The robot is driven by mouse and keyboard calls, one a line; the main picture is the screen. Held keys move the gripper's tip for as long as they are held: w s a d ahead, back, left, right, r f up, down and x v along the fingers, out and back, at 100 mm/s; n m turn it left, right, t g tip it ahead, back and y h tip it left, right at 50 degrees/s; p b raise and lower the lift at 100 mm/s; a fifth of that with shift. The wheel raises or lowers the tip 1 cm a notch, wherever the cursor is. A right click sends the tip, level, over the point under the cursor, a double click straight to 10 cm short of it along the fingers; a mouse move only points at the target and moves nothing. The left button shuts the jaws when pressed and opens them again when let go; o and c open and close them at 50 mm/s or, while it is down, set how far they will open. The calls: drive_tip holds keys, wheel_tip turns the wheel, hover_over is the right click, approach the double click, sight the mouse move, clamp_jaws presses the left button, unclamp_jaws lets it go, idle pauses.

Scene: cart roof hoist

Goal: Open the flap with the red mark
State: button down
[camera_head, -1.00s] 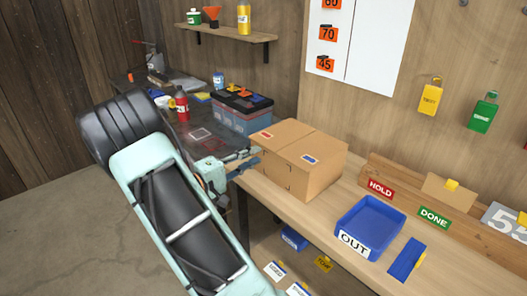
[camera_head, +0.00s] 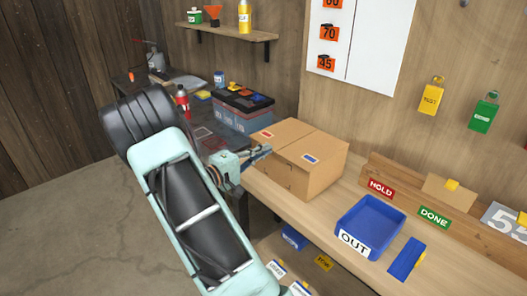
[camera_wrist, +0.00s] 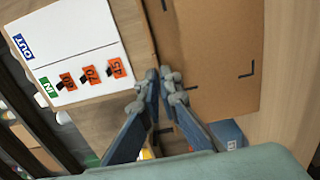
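A closed cardboard box (camera_head: 318,176) stands on the bench. Its top has two flaps: the left one (camera_head: 278,132) carries a small red mark (camera_head: 267,134), and the right one (camera_head: 318,152) carries a blue mark (camera_head: 311,160). My gripper (camera_head: 262,153) is at the box's left side, just below the top edge in the picture. In the wrist view its blue-grey fingertips (camera_wrist: 159,74) are together with nothing visible between them, beside the edge of the cardboard (camera_wrist: 215,55). Whether they touch the box I cannot tell. The marks are not visible in the wrist view.
A blue OUT tray (camera_head: 368,230) and a blue block (camera_head: 407,258) lie right of the box. A dark-topped blue case (camera_head: 240,115) and a red bottle (camera_head: 182,101) stand behind, on the left. A wall board (camera_head: 360,40) hangs above.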

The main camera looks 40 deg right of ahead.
drive_tip(key=shift+r, duration=0.1)
idle(0.3)
drive_tip(key=w+r+n+p, duration=0.9)
drive_tip(key=w+n+p, duration=0.1)
drive_tip(key=n, duration=0.8)
drive_tip(key=shift+w+a+r+n+p, duration=0.3)
drive_tip(key=shift+w+a+p, duration=0.1)
drive_tip(key=shift+a+p, duration=0.1)
drive_tip(key=shift+f, duration=0.1)
drive_tip(key=c, duration=2.2)
unclamp_jaws()
